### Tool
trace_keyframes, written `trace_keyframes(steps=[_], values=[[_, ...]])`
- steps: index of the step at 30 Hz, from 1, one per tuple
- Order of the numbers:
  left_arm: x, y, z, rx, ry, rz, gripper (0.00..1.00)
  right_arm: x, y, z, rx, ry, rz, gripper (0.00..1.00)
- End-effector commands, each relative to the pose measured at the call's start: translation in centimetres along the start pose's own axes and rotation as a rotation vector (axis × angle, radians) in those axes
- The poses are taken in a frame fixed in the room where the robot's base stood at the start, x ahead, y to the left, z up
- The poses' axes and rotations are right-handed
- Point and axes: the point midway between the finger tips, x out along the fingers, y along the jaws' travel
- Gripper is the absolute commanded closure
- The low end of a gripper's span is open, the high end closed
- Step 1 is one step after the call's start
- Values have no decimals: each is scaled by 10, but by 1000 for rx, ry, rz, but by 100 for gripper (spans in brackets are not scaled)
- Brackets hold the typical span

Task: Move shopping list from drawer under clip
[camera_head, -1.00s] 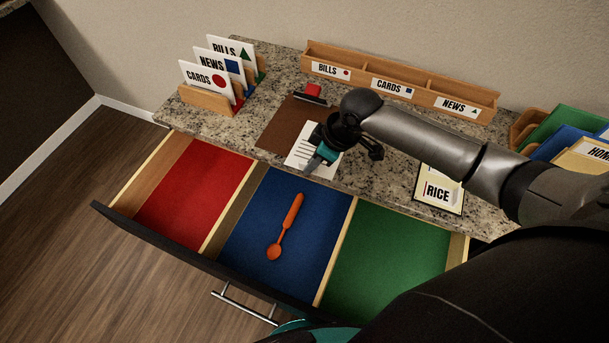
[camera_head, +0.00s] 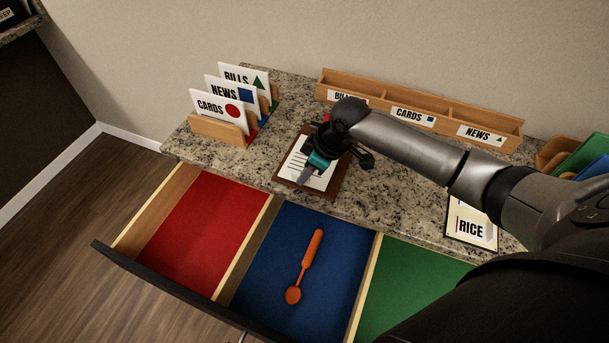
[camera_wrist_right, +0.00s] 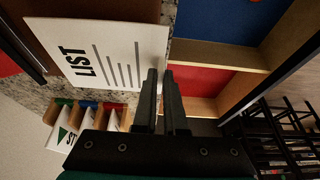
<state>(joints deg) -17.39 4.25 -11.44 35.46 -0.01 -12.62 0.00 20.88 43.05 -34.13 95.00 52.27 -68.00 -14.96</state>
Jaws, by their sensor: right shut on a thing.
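The shopping list (camera_head: 299,168) is a white sheet with dark lines; its word LIST shows in the right wrist view (camera_wrist_right: 110,50). My right gripper (camera_head: 306,172) is shut on the list's near edge; its fingers (camera_wrist_right: 161,75) show dark in the wrist view. The list is over the brown clipboard (camera_head: 334,185) on the counter. The clip, with a red part (camera_head: 327,117) and a dark bar (camera_wrist_right: 22,45), is at the board's far end. In the wrist view a brown gap separates list and bar. The open drawer (camera_head: 258,240) is in front. My left gripper is out of view.
An orange spoon (camera_head: 305,266) lies in the drawer's blue compartment. A card rack (camera_head: 215,129) stands at the counter's left. A wooden sorter (camera_head: 440,108) lines the wall. A RICE card (camera_head: 470,225) is on the right, partly behind my arm.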

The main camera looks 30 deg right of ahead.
Motion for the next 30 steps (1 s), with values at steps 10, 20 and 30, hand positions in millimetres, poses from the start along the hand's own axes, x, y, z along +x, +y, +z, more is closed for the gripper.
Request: trace_keyframes(steps=[10, 20, 30], values=[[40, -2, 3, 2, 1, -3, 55, 28, 4, 11, 0, 1, 1, 100], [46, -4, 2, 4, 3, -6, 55, 29, 32, 12, 3, 1, 2, 100], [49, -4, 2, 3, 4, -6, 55, 30, 44, 12, 0, 1, 0, 100]])
